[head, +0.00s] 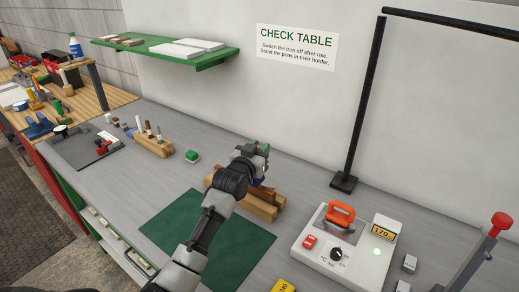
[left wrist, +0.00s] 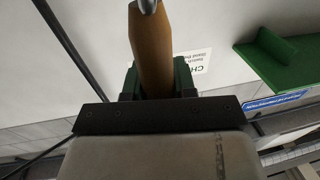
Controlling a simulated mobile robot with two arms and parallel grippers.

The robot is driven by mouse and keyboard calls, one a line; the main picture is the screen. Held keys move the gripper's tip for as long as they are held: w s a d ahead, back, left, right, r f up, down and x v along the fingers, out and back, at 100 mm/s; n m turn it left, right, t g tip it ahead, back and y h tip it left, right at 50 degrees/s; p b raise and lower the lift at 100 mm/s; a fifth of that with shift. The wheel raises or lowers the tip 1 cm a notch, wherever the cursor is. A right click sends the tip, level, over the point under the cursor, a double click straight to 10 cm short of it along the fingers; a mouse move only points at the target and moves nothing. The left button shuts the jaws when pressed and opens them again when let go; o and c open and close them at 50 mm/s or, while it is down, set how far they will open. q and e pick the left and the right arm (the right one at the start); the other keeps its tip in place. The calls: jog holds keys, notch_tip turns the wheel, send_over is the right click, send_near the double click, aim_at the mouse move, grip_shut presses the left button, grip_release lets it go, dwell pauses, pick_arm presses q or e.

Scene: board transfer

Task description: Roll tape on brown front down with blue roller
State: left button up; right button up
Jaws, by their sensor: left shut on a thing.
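My left gripper (head: 262,150) is above a wooden stand (head: 258,207) on the grey table, and my arm hides part of the stand. In the left wrist view the gripper's green fingers (left wrist: 158,82) are shut on a wooden handle (left wrist: 150,45) with a metal tip, which I take to be the blue roller's. In the head view a small blue patch shows just under the gripper. A dark brown piece (head: 265,193) sits at the stand, mostly hidden. I cannot make out the tape or whether the roller touches the brown front. My right gripper is not in view.
A dark green mat (head: 185,232) lies in front of the stand. A white heating unit (head: 318,262) with an orange-handled iron (head: 341,215) stands to the right. A black post (head: 362,110) rises behind. A pen holder (head: 153,147) and a green button (head: 192,156) are at the left.

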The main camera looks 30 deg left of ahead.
pick_arm(q)
jog(key=shift+f, duration=0.35)
jog(key=shift+d, duration=0.1)
dwell(0.3)
